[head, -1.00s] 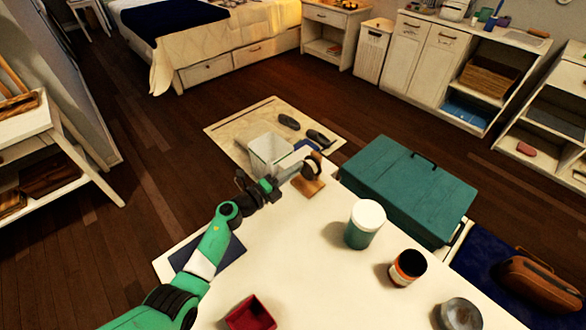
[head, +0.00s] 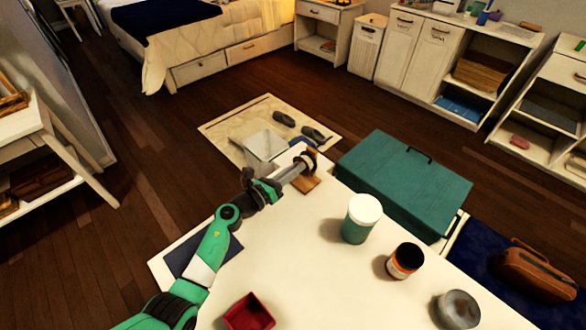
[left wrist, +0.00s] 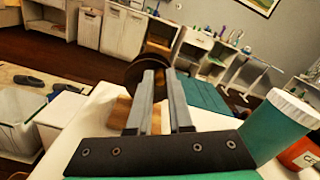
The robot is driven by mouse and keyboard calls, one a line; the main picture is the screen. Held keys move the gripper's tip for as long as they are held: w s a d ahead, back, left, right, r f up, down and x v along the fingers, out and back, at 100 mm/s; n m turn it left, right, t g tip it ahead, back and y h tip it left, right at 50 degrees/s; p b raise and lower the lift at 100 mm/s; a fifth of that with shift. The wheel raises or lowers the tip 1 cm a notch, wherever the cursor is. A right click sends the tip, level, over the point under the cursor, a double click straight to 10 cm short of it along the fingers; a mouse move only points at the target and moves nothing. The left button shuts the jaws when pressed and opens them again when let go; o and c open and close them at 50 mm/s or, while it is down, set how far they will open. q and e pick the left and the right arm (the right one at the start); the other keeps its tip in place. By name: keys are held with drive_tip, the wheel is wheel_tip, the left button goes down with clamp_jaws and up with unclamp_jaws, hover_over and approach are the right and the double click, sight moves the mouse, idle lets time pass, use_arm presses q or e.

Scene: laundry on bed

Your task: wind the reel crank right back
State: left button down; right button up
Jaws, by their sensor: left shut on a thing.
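The reel shows as a dark round disc (head: 312,158) on a small wooden base (head: 308,184) at the far end of the white table. In the left wrist view the disc (left wrist: 131,75) stands just beyond my fingers, with the wooden base (left wrist: 118,112) below. My left gripper (head: 303,163) reaches the reel from the left. Its two grey fingers (left wrist: 157,78) are close together at the disc, shut on the reel crank. The fingers hide the crank itself, so its angle cannot be told. My right gripper is not in view.
A green-and-white jar (head: 361,218), an orange-and-black tin (head: 405,261), a grey round container (head: 458,309) and a red box (head: 249,313) stand on the white table (head: 300,260). A white bin (head: 264,146) and a teal chest (head: 405,180) are beyond its edge.

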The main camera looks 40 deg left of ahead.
use_arm(q)
drive_tip(key=m, duration=0.2)
drive_tip(key=m+b, duration=0.1)
drive_tip(key=m, duration=0.1)
drive_tip(key=d+f+m+b, duration=0.1)
drive_tip(key=m, duration=0.1)
drive_tip(key=shift+m, duration=0.3)
drive_tip(key=m+b, duration=0.1)
drive_tip(key=m, duration=0.1)
drive_tip(key=m+b, duration=0.1)
drive_tip(key=m, duration=0.1)
drive_tip(key=f+m, duration=0.1)
drive_tip(key=m, duration=0.1)
drive_tip(key=shift+d+b, duration=0.25)
drive_tip(key=shift+b, duration=0.15)
drive_tip(key=shift+m, duration=0.3)
drive_tip(key=c, duration=0.8)
unclamp_jaws()
drive_tip(key=shift+c, duration=0.2)
drive_tip(key=shift+s, duration=0.15)
